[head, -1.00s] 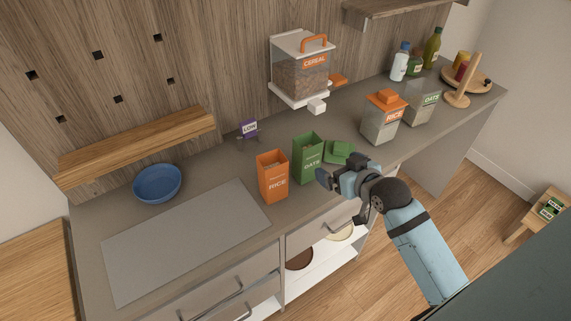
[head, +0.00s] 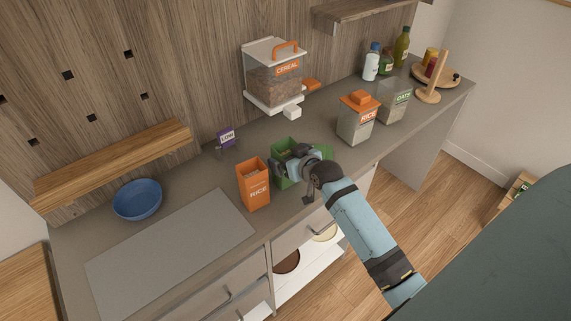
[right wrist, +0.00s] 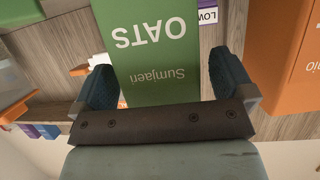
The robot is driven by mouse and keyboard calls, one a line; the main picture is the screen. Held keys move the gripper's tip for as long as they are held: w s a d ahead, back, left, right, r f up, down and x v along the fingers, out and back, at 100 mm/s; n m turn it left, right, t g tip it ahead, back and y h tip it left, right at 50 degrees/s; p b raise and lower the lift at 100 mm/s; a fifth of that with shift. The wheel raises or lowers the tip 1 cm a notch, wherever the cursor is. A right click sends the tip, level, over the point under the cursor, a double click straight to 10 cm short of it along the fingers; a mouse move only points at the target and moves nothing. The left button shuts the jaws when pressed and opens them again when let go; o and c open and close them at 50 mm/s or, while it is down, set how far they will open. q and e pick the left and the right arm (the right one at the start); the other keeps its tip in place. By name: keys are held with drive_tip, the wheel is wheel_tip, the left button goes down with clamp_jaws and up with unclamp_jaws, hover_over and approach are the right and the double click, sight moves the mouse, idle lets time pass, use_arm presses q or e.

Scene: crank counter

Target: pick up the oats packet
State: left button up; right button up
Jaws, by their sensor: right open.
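The green oats packet (head: 287,149) stands on the counter just right of the orange rice packet (head: 254,184); my right gripper hides much of it in the head view. My right gripper (head: 282,168) is open in front of the packet. In the right wrist view the oats packet (right wrist: 152,50) shows upside down, with its lettering, between the two spread fingers of the right gripper (right wrist: 162,82). My left gripper is not in view.
The rice packet stands close to the left of the oats packet. A clear rice container (head: 357,121) and an oats container (head: 394,100) stand further right. A blue bowl (head: 138,199) and a grey mat (head: 170,243) are at left. A cereal dispenser (head: 274,78) hangs behind.

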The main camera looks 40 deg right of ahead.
drive_tip(key=shift+w+f, duration=0.25)
drive_tip(key=shift+w, duration=0.2)
drive_tip(key=c, duration=1.1)
drive_tip(key=shift+r, duration=0.2)
